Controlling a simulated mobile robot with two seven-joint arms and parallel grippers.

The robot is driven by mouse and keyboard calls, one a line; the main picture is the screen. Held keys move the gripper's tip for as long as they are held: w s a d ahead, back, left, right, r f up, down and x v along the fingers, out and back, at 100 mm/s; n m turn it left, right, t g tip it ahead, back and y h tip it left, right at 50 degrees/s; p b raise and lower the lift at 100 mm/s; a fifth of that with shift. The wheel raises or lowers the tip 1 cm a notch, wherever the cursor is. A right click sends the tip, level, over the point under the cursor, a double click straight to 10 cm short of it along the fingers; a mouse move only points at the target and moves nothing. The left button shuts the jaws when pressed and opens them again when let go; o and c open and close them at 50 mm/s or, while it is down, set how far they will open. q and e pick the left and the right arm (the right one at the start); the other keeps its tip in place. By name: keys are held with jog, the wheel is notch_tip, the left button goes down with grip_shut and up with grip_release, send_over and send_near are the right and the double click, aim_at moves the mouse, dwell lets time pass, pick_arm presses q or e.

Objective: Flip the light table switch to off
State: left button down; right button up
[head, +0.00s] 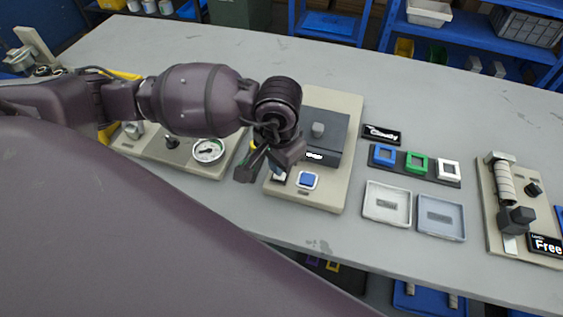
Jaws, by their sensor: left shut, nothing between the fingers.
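A beige panel (335,187) on the bench carries a dark grey box (329,150) with a grey knob on top and a small lit display on its front. A blue square button (308,180) is on the panel's near part. A small light-and-dark part (279,177), possibly the switch, is just left of the button and partly hidden by my gripper; its position cannot be read. My left gripper (250,168) is shut and empty, pointing down at the panel's near left edge. I cannot tell whether it touches anything. My right gripper is out of view.
A panel with a round gauge (208,150) lies to the left, under my arm. To the right are a "Cloudy" sign (382,134), coloured frames on a dark strip (433,173), two shallow trays (387,204), and a roller panel (508,204). The far bench is clear.

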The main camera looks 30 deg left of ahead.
pick_arm(q)
jog(key=shift+f, duration=0.2)
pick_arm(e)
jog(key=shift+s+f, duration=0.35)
pick_arm(q)
jog(key=shift+f+b, duration=0.35)
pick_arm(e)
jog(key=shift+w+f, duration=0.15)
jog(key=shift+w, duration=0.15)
pick_arm(q)
jog(key=shift+f, duration=0.1)
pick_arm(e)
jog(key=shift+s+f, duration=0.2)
pick_arm(q)
jog(key=shift+f, duration=0.2)
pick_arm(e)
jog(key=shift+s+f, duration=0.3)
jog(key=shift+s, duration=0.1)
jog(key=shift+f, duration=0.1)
pick_arm(q)
jog(key=shift+f+b, duration=0.15)
jog(key=shift+b, duration=0.15)
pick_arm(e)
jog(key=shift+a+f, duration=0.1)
